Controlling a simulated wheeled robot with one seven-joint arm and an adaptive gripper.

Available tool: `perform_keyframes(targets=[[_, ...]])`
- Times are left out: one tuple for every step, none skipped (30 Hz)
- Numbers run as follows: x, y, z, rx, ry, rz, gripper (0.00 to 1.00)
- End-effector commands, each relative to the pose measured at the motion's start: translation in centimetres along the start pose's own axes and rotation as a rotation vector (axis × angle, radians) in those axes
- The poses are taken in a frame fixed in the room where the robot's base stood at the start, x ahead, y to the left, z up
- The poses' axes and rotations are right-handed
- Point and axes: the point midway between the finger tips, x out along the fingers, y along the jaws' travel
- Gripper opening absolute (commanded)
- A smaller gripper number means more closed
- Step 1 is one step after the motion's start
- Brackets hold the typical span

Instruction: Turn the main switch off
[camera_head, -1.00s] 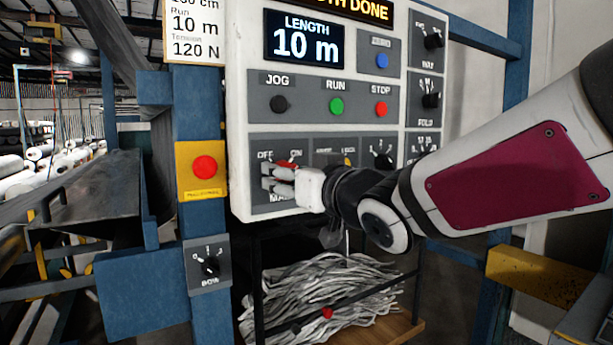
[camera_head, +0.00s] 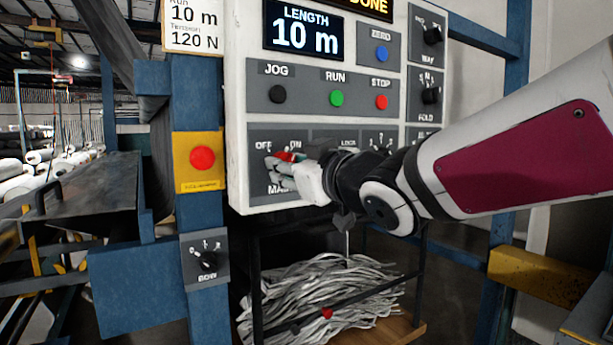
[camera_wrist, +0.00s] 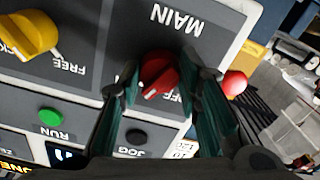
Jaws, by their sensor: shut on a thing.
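The main switch (camera_wrist: 158,75) is a red rotary knob with a white pointer line on the grey MAIN plate (camera_wrist: 200,30). In the wrist view, which is upside down, it sits between the two fingers of my gripper (camera_wrist: 163,88). The gripper is shut on the knob, and the pointer slants across the gap near the OFF lettering. In the head view my gripper (camera_head: 283,170) reaches the lower left of the white control panel (camera_head: 237,120). A little red of the main switch (camera_head: 287,156) shows there below the OFF and ON labels, and the fingers hide the rest.
Above are the black JOG button (camera_head: 278,94), green RUN button (camera_head: 337,98) and red STOP button (camera_head: 381,102). A yellow knob (camera_wrist: 30,35) sits beside the MAIN plate. A red button on a yellow box (camera_head: 202,157) is on the blue post to the left.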

Motion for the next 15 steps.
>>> perform_keyframes(targets=[[0.03,-0.01,0.29,-0.045,0.001,0.001,0.04],[0.03,-0.01,0.27,-0.074,0.001,0.001,0.04],[0.03,-0.01,0.25,-0.113,0.001,0.001,0.04],[0.02,0.00,0.25,-0.141,0.001,0.001,0.04],[0.02,0.00,0.25,-0.170,0.000,0.001,0.04],[0.01,0.00,0.25,-0.208,0.000,0.001,0.04],[0.00,0.01,0.24,-0.237,0.001,0.001,0.04],[0.00,0.03,0.23,-0.265,0.001,0.001,0.04],[0.01,0.04,0.22,-0.304,0.000,0.001,0.04],[0.01,0.05,0.22,-0.333,0.000,0.001,0.04],[0.01,0.04,0.23,-0.360,0.000,0.001,0.04],[0.02,0.02,0.24,-0.398,0.000,0.001,0.04],[0.02,0.01,0.23,-0.428,0.000,0.000,0.04],[0.02,0.02,0.23,-0.455,0.000,0.000,0.04],[0.02,0.05,0.21,-0.493,0.000,0.001,0.04]])
